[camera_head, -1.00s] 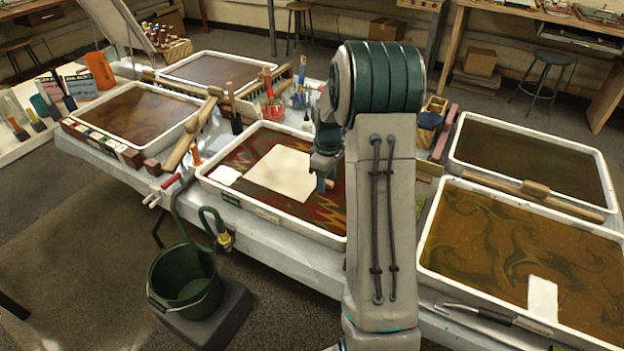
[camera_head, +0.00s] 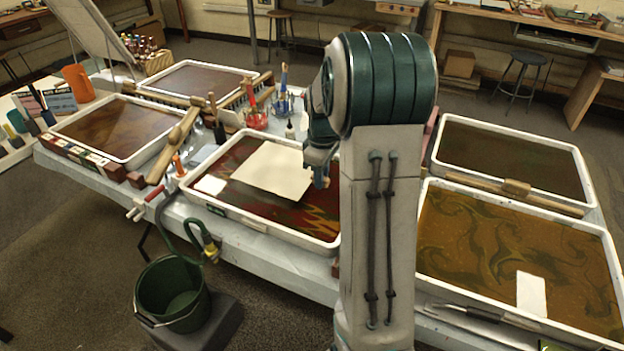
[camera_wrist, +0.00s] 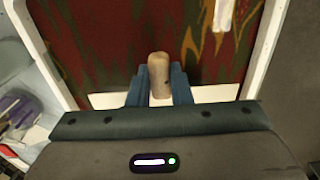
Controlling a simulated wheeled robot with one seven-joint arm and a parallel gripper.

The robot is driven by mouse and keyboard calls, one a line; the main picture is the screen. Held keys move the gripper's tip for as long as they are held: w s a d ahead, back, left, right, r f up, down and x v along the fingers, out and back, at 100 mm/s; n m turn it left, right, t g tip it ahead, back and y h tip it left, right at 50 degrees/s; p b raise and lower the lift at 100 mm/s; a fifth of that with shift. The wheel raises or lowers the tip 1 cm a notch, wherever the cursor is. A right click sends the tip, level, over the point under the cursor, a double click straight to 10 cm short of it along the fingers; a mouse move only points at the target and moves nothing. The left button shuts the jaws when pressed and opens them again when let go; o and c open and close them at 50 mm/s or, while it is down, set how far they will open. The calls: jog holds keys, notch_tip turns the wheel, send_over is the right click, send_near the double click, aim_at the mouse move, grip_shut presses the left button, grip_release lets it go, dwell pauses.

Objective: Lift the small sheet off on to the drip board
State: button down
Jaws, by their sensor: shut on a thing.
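The cream sheet (camera_head: 268,172) is over the middle tray (camera_head: 262,231) of red, dark and yellow marbling, and seems lifted a little clear of it. My gripper (camera_head: 320,180) is at the sheet's right edge. In the wrist view my gripper (camera_wrist: 160,88) is shut on a tan, rounded peg (camera_wrist: 159,68). A pale strip of the sheet (camera_wrist: 215,94) shows beside it; the rest of it, and how peg and sheet join, is hidden under the wrist. A smaller white piece (camera_head: 210,184) is at the tray's left corner. I cannot tell which surface is the drip board.
Brown trays stand at the left (camera_head: 130,165) and right (camera_head: 611,240); the right one holds a white piece (camera_head: 531,294). Jars of brushes (camera_head: 256,120) stand behind the middle tray. A wooden mallet-like tool (camera_head: 175,142) lies at its left. A green bucket (camera_head: 172,292) stands in front.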

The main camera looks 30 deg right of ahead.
jog(key=s+d+r+g+p, duration=0.1)
jog(key=s+r+p, duration=0.4)
jog(key=s+r, duration=0.2)
jog(key=shift+s+d+r+h, duration=0.3)
jog(key=shift+d+r+h, duration=0.1)
jog(key=shift+r, duration=0.95)
dwell(0.4)
jog(key=shift+p, duration=0.3)
notch_tip(320, 180, up, 7)
jog(key=p, duration=0.5)
jog(key=shift+p, duration=0.4)
dwell(1.0)
